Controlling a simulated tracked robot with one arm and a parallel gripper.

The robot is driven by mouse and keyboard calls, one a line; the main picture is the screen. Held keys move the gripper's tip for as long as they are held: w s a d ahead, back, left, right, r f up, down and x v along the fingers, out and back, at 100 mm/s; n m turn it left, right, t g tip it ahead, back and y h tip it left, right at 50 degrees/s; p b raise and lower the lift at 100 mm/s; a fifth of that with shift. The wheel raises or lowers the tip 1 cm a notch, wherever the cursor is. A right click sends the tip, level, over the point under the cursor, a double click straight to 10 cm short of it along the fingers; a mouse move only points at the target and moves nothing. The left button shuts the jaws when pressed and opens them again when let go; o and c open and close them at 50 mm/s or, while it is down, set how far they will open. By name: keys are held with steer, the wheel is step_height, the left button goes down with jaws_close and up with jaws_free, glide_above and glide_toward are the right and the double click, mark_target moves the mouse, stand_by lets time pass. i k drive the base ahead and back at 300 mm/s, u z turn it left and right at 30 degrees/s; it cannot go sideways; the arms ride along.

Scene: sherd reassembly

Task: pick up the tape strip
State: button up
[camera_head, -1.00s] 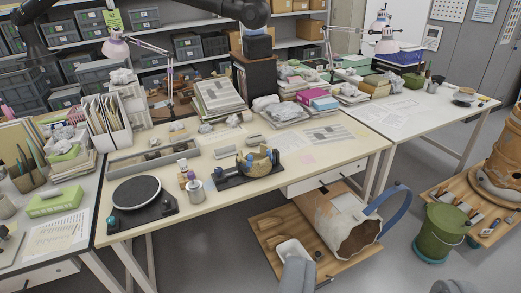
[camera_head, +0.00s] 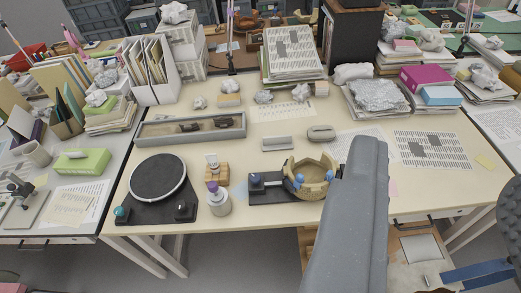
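A small pale strip (camera_head: 211,160) stands up at a wooden block (camera_head: 215,175) on the middle table, between the black turntable and the partly rebuilt bowl. It may be the tape strip, but it is too small to be sure. The tan bowl (camera_head: 312,177) has blue clips or pads on it and sits by a black base (camera_head: 268,190). My gripper's fingertips do not show. A grey part of my own arm rises in the lower right and hides some of the table beside the bowl.
A black turntable (camera_head: 157,178) and a purple-capped jar (camera_head: 218,200) stand near the front edge. A long grey tray (camera_head: 190,129) lies behind. Paper stacks and a magenta box (camera_head: 430,78) crowd the back right. Bare table (camera_head: 245,155) shows in the middle.

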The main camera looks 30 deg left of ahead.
mark_target(300, 180)
steer(key=u, duration=0.55)
steer(key=i, duration=1)
steer(key=u, duration=0.7)
steer(key=k, duration=0.8)
steer(key=u, duration=0.2)
steer(key=i, duration=0.9)
steer(key=z, duration=0.05)
